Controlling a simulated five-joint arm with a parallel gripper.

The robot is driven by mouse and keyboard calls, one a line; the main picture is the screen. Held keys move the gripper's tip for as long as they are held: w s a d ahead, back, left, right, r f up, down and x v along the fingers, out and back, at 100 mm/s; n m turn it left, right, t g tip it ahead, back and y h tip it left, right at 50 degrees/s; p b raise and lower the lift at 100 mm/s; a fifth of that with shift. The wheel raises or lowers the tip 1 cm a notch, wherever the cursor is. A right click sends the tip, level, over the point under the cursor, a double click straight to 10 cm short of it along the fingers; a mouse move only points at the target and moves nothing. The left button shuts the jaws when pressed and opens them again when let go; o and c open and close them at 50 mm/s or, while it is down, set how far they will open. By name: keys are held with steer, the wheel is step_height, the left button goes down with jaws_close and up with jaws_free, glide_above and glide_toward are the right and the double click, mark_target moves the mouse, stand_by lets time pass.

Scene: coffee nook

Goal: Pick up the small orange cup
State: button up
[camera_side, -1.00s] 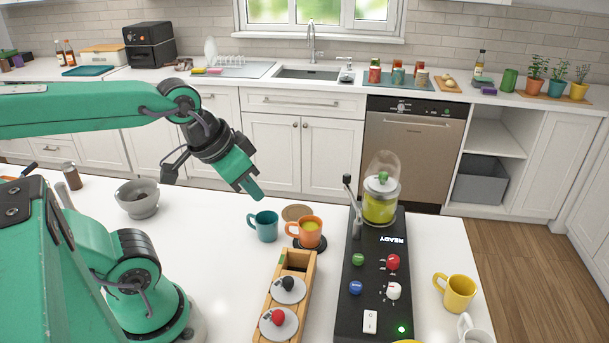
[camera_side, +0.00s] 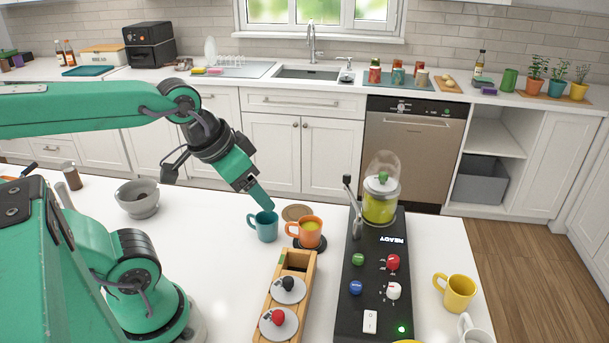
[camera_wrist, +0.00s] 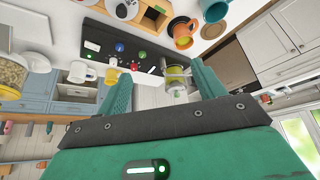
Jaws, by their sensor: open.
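The small orange cup (camera_side: 307,236) stands upright on a dark round coaster at the middle of the counter, with yellowish liquid inside. It also shows near the top of the wrist view (camera_wrist: 182,38). A teal mug (camera_side: 264,228) stands just left of it and also shows in the wrist view (camera_wrist: 212,10). My gripper (camera_side: 268,205) points down and right, its tip above or behind the teal mug's rim in the side view; I cannot tell whether it touches. In the wrist view its two green fingers (camera_wrist: 161,72) are spread apart with nothing held between them.
A black machine (camera_side: 375,265) with a clear domed container (camera_side: 381,192) and a lever stands right of the cup. A wooden rack (camera_side: 265,309) sits in front. A tan coaster (camera_side: 296,212) lies behind. A grey bowl (camera_side: 138,199) and yellow mug (camera_side: 458,294) stand farther off.

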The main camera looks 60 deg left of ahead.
steer(key=shift+o, duration=0.9)
steer(key=m+g, duration=0.5)
steer(key=g, duration=0.1)
glide_toward(308, 229)
steer(key=s+d, duration=0.2)
steer(key=shift+n, duration=0.3)
steer(key=shift+w+f, duration=0.1)
steer(key=shift+f, duration=3.85)
steer(key=c, duration=1.3)
